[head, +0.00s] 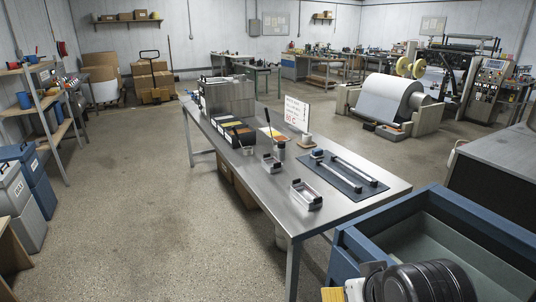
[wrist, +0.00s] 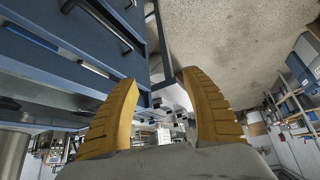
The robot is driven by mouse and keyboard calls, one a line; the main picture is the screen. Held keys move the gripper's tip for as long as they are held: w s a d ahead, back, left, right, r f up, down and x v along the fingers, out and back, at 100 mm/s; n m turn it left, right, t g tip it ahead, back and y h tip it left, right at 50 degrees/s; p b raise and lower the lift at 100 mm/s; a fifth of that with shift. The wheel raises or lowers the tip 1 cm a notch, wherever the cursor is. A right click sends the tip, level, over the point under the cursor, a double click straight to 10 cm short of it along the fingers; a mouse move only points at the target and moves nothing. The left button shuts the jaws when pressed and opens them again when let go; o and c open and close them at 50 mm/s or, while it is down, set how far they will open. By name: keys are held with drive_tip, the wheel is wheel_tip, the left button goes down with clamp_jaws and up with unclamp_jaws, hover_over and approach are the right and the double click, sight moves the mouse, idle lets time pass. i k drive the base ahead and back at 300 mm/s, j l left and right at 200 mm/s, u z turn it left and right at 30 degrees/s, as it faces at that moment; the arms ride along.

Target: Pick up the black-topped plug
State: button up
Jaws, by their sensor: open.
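I cannot single out the black-topped plug for sure. On the steel table (head: 348,202) in the head view, a small dark-topped piece (head: 317,155) sits at the far left end of a blue mat (head: 345,172). Two small clear trays with dark parts, the nearer tray (head: 306,195) and the farther tray (head: 271,163), stand left of the mat. In the wrist view my gripper (wrist: 160,78) has its two yellow fingers wide apart with nothing between them. In the head view my arm shows at the bottom right, clear of the tabletop items.
A blue open-topped bin or drawer unit (head: 352,246) stands at the table's near right end, close to my arm. A sign (head: 297,113) and a steel box (head: 229,97) stand farther back. The floor left of the table is clear.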

sight(280, 144)
drive_tip(key=i+j, duration=0.25)
drive_tip(key=i, duration=0.2)
drive_tip(key=i+j, duration=0.25)
drive_tip(key=i, duration=0.2)
drive_tip(key=i+j, duration=0.3)
drive_tip(key=i, duration=0.15)
drive_tip(key=i+j+u, duration=0.1)
drive_tip(key=i+j, duration=0.15)
drive_tip(key=i, duration=0.15)
drive_tip(key=i+j, duration=0.2)
drive_tip(key=i, duration=0.25)
